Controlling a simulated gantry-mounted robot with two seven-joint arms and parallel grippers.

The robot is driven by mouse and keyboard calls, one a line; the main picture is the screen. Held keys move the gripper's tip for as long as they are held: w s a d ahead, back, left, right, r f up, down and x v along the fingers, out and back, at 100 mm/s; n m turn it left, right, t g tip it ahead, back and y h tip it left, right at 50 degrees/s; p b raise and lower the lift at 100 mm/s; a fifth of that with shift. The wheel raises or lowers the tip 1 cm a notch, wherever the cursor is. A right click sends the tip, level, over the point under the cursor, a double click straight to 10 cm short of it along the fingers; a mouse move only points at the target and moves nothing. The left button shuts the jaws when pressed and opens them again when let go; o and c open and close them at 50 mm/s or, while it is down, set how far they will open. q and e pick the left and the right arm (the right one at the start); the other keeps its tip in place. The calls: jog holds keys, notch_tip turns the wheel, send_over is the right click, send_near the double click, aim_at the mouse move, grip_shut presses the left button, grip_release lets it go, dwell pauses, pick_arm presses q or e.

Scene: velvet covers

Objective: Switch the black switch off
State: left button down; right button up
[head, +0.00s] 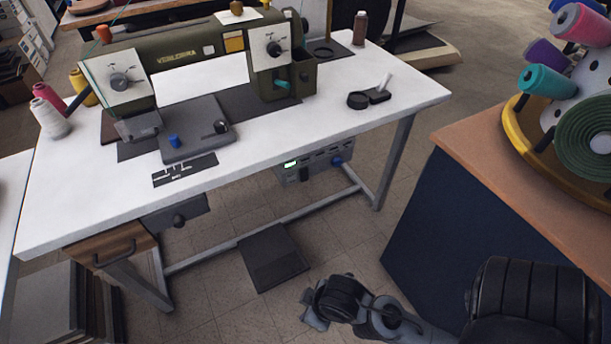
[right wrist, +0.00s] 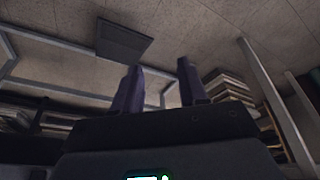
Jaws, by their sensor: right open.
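An olive-green sewing machine (head: 195,62) stands on a white table (head: 300,125). Several dark controls show. A small black device (head: 369,98) with a white stick lies on the table's right part. A dark knob (head: 221,127) sits on the grey plate. A control box (head: 312,163) with a green light and a blue knob hangs under the tabletop. My right gripper (head: 308,308) is low in front of the table, apart from everything. In the right wrist view its fingers (right wrist: 160,80) are apart and empty. My left gripper is not in view.
A wooden-topped cabinet (head: 520,195) with thread spools in a yellow-rimmed tray (head: 518,118) stands at the right. A dark foot pedal (head: 272,258) lies on the floor. A wooden drawer (head: 110,250) hangs at the table's front left. Floor between table and cabinet is free.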

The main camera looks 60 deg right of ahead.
jog(key=shift+o, duration=0.9)
jog(key=shift+w, duration=0.1)
jog(key=w+d+r+m+t, duration=0.1)
jog(key=w+r+t, duration=0.2)
jog(key=w+t, duration=0.4)
jog(key=m+t+h+p, duration=0.5)
jog(key=m+h+p, duration=0.2)
jog(key=h+p, duration=0.15)
send_near(305, 170)
jog(key=b+x, duration=0.4)
jog(key=x, duration=0.3)
jog(key=shift+a+f, duration=0.1)
jog(key=shift+f, duration=0.05)
jog(key=shift+w+d, duration=0.25)
jog(key=shift+w, duration=0.05)
jog(key=shift+c, duration=0.4)
